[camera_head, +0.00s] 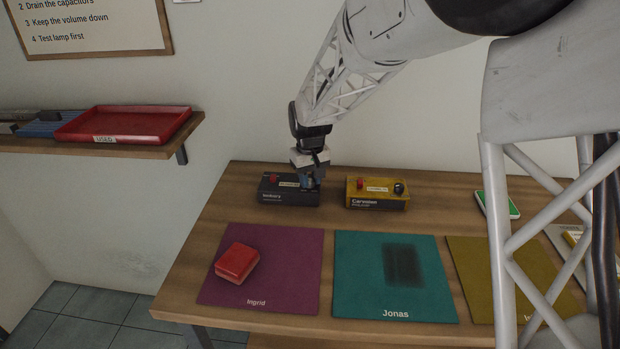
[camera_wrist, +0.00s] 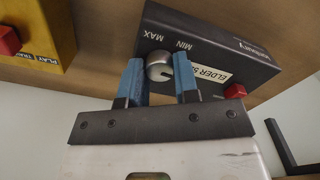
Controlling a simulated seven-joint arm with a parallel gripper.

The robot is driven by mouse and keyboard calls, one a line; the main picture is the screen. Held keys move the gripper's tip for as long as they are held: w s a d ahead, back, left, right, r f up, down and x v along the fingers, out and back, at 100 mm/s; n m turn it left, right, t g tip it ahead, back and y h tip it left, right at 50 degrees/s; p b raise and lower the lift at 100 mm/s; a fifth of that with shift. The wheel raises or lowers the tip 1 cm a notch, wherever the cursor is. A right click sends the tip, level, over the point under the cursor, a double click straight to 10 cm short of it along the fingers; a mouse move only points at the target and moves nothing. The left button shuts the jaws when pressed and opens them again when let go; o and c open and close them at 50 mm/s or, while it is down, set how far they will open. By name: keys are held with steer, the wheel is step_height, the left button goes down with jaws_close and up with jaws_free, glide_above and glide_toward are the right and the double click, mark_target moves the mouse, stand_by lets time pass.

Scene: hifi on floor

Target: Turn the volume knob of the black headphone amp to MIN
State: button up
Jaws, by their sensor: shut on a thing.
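The black headphone amp (camera_head: 275,194) sits at the back left of the wooden table; it also shows in the wrist view (camera_wrist: 225,50). Its silver volume knob (camera_wrist: 158,65) is between the blue fingers of my gripper (camera_head: 311,181), which is shut on it. The words MAX and MIN are printed on the amp's top beside the knob. A dark mark shows on the knob, but I cannot tell its exact setting. A red button (camera_wrist: 235,91) and a pale label (camera_wrist: 211,75) are on the amp. The head view hides the knob behind my gripper.
A yellow box (camera_head: 377,195) with a red button and a black knob stands just right of the amp. Purple (camera_head: 290,250), teal (camera_head: 350,270) and olive mats lie in front. A red block (camera_head: 236,262) is on the purple mat. A red tray (camera_head: 125,122) sits on the shelf.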

mark_target(310, 181)
steer(key=n, duration=0.6)
steer(key=shift+n, duration=0.3)
stand_by(0.4)
steer(key=o, duration=0.9)
steer(key=shift+o, duration=0.2)
steer(key=shift+r, duration=0.15)
steer(key=shift+r, duration=3.8)
steer(key=shift+s, duration=0.1)
